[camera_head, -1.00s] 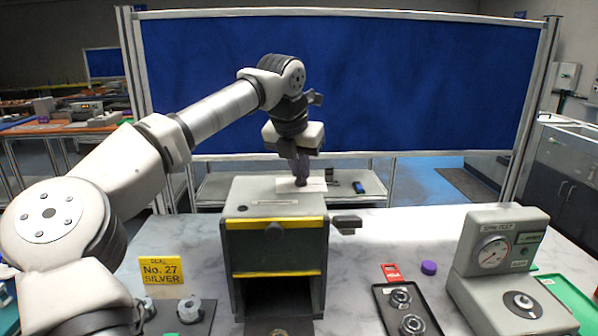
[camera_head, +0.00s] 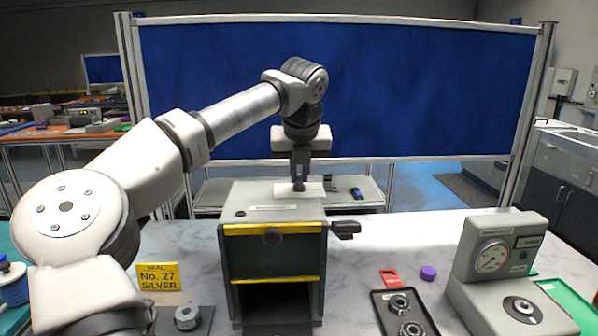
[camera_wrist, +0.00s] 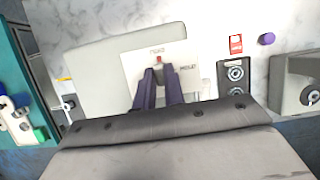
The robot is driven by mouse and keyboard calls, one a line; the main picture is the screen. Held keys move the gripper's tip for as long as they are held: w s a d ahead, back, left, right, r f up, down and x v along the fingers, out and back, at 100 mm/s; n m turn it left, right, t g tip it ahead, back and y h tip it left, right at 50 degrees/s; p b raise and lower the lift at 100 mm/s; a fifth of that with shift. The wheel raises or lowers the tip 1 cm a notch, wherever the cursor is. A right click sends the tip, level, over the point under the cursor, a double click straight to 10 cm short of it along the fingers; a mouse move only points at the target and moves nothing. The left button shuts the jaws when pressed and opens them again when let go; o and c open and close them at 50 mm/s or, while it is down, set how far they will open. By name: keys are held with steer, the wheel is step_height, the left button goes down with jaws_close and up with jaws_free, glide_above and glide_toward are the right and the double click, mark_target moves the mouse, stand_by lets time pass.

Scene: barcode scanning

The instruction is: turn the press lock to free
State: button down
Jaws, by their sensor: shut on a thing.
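The press (camera_head: 278,255) is a grey box with yellow stripes on its front, standing on the marble table. A white lock plate (camera_head: 316,188) lies on its top, and it also shows in the wrist view (camera_wrist: 134,70). My gripper (camera_head: 299,184) points down and is shut on the small dark lock knob (camera_head: 299,188) on the plate. In the wrist view a red mark (camera_wrist: 159,60) shows between my fingertips, towards the upper label. The fingers hide most of the knob.
A dark side handle (camera_head: 345,227) juts from the press's right. A black tray (camera_head: 405,315) with round metal parts, a red tag (camera_head: 389,277), a purple cap (camera_head: 428,272) and a gauge device (camera_head: 497,265) stand right. A yellow sign (camera_head: 158,276) stands left.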

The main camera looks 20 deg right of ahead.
steer(key=c, duration=1.5)
jaws_free()
steer(key=v, duration=1.3)
steer(key=shift+s+r, duration=0.15)
steer(key=shift+r, duration=0.2)
